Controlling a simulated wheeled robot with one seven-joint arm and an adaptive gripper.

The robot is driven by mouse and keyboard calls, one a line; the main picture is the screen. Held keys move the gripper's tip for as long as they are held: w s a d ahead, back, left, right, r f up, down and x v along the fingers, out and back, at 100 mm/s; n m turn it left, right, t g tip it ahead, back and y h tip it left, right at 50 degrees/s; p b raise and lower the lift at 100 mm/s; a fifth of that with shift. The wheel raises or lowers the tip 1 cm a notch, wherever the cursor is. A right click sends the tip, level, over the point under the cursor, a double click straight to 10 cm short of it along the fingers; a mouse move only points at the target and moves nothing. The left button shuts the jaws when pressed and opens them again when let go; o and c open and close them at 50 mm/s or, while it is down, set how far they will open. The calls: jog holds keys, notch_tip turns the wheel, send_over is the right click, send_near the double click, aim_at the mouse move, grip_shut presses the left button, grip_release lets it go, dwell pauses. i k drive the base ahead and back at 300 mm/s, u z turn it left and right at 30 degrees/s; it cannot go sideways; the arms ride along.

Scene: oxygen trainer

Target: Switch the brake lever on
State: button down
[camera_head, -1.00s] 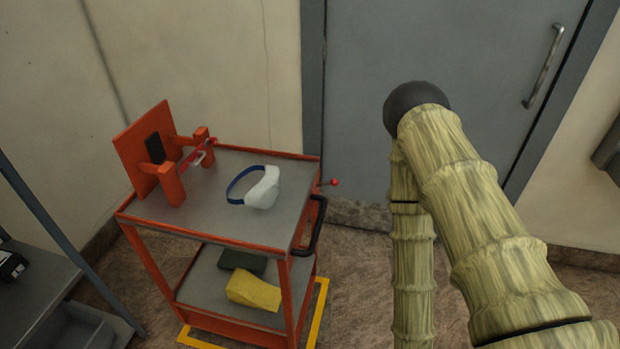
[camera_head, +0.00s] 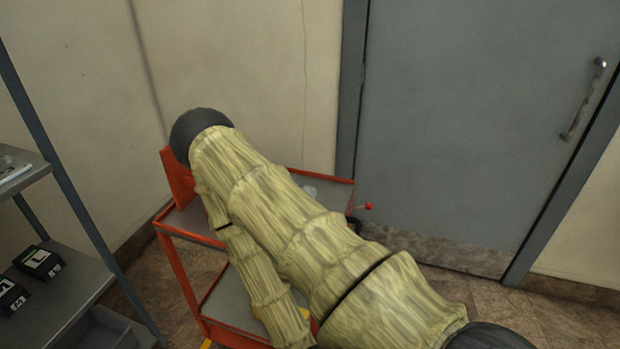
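The brake lever (camera_head: 368,206) is a short rod with a red ball at its end. It sticks out from the right side of the orange cart (camera_head: 328,177), near the cart's back right corner. In the head view the ball is clear of my arm, just to its upper right. I cannot tell from this view which position the lever is in. My arm lies across most of the cart and hides much of its top, its front right side and most of the lower shelf. My gripper is not in view.
An upright orange panel (camera_head: 179,180) stands at the cart's left end, partly hidden. A grey door (camera_head: 450,130) with a metal handle (camera_head: 584,98) is behind and right. A grey shelf unit (camera_head: 75,285) with black boxes (camera_head: 38,262) stands left. Floor shows right of the cart.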

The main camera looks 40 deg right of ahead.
aim_at(368, 207)
jog(key=u, duration=0.05)
jog(key=k, duration=1)
jog(key=z, duration=0.95)
jog(key=i, duration=0.4)
